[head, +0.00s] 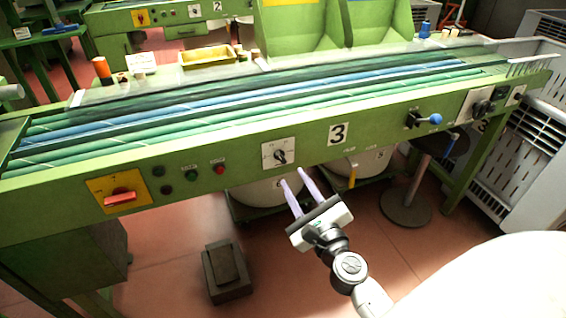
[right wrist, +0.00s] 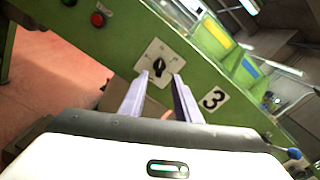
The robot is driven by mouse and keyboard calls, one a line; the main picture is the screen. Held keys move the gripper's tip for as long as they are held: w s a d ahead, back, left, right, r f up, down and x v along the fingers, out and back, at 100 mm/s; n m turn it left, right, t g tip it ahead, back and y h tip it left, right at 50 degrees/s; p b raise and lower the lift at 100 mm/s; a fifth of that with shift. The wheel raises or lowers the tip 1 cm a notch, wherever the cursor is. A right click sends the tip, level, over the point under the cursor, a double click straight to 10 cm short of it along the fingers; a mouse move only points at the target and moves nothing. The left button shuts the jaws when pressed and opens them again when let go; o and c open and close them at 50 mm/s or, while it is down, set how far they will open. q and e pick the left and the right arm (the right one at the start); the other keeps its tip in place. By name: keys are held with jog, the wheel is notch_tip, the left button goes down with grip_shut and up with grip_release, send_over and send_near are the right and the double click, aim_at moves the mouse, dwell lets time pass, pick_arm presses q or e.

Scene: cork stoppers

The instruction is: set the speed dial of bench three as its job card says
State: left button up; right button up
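The speed dial is a black knob (head: 280,156) on a white square plate (head: 268,148) on the green front of bench three, left of the number 3 sign (head: 338,133). In the right wrist view the knob (right wrist: 159,65) shows ahead, between the fingertip lines. My right gripper (head: 292,176) is open and empty, just below and in front of the dial, apart from it; its pale purple fingers (right wrist: 158,82) point at the plate. A small white card (head: 141,62) stands on the bench's back left; its writing is too small to read. My left gripper is not in view.
Left of the dial are a red button (head: 219,169), a green button (head: 191,175) and a red switch on a yellow plate (head: 120,197). A blue-knobbed lever (head: 435,119) is to the right. White tubs and a stool (head: 405,205) stand below.

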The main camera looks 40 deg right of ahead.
aim_at(281, 159)
jog(key=x, duration=0.7)
jog(key=shift+w+p, duration=0.25)
jog(key=shift+p, duration=0.05)
jog(key=shift+w+d, duration=0.2)
jog(key=shift+w, duration=0.45)
jog(key=c, duration=0.7)
jog(key=shift+c, duration=0.2)
